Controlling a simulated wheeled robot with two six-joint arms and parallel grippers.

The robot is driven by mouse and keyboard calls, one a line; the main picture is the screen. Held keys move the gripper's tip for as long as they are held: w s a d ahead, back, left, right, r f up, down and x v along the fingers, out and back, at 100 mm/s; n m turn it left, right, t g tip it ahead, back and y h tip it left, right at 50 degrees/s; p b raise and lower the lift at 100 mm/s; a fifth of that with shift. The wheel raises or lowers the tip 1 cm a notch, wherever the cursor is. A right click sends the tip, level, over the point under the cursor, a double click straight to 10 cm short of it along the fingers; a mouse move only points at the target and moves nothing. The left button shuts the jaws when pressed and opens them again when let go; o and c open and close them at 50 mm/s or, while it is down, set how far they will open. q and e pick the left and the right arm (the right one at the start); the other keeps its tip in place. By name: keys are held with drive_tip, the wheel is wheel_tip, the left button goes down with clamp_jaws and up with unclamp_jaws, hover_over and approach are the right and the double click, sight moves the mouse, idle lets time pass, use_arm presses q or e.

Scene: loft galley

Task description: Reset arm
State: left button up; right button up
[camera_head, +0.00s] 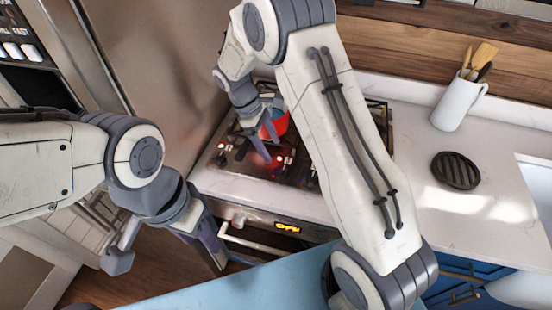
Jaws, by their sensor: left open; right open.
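My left arm comes in from the left. Its gripper (166,256) hangs open and empty in front of the stove, with its two fingers spread and pointing down. My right arm crosses the middle of the view and reaches over the stove (225,160). Its gripper (266,135) is open, close to a red pot (280,124) on the cooktop. The arm and gripper hide part of the pot, and I cannot tell whether the fingers touch it.
A white jug (457,106) with wooden utensils and a round black trivet (456,170) stand on the pale counter (490,215) at right. A light blue surface (245,290) lies at the bottom. Blue drawers (460,280) are at lower right. The oven handle (258,245) sticks out in front.

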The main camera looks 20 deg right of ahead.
use_arm(q)
drive_tip(key=shift+f, duration=0.15)
use_arm(e)
drive_tip(key=shift+w+a+r, duration=0.1)
drive_tip(key=shift+a+r, duration=0.1)
drive_tip(key=shift+r, duration=0.4)
